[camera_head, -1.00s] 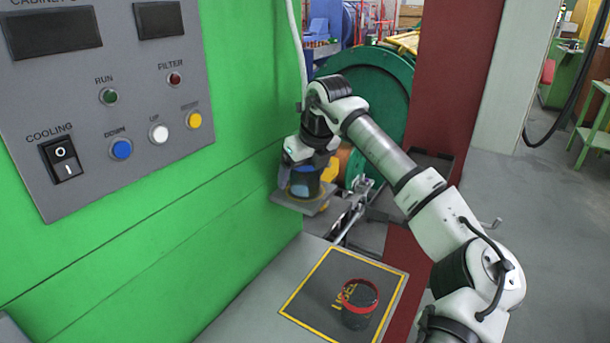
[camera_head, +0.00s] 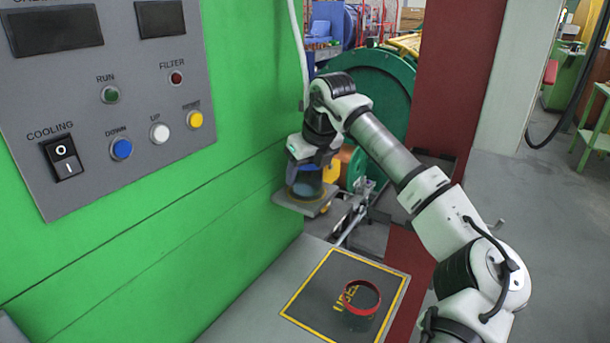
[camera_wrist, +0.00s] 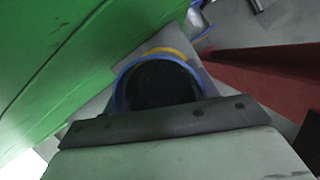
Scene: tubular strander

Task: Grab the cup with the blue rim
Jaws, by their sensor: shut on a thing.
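The cup with the blue rim (camera_wrist: 122,84) shows in the wrist view as a dark round opening edged in blue, right at my gripper's front edge. In the head view this cup (camera_head: 305,190) is at the small grey shelf on the green cabinet, partly hidden by my gripper (camera_head: 308,172). My gripper is shut on the cup. The fingertips are hard to make out in either view. I cannot tell whether the cup still touches the shelf.
A cup with a red rim (camera_head: 362,298) stands on a dark yellow-edged mat (camera_head: 318,318) at the lower middle. The green cabinet (camera_head: 245,130) with its button panel (camera_head: 120,100) is close on the left. A dark red post (camera_head: 455,90) stands right of my gripper.

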